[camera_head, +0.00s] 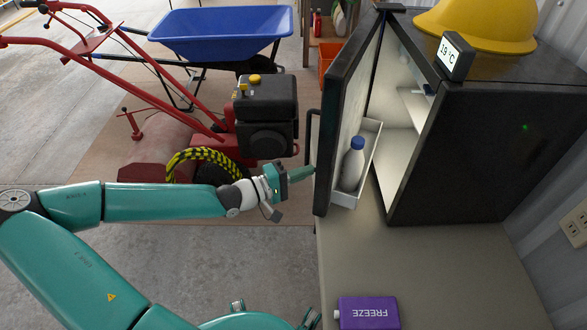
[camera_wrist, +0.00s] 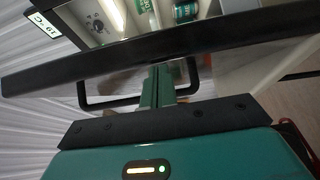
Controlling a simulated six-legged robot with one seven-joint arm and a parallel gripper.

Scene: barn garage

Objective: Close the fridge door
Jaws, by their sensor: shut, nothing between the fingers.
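The black fridge (camera_head: 485,140) stands on a bench at the right, and its door (camera_head: 345,105) is swung open toward the left. A door shelf holds a white bottle with a blue cap (camera_head: 353,164). My gripper (camera_head: 312,171) is shut and empty, with its tips at the outer face of the door, near the lower end of the black handle (camera_head: 309,135). Whether the tips touch the door I cannot tell.
The bench top (camera_head: 430,270) carries a purple FREEZE box (camera_head: 367,312) at its front. A yellow hard hat (camera_head: 480,25) and a temperature display (camera_head: 455,55) sit on the fridge. A red tiller (camera_head: 265,115) and a blue wheelbarrow (camera_head: 225,32) stand behind my arm.

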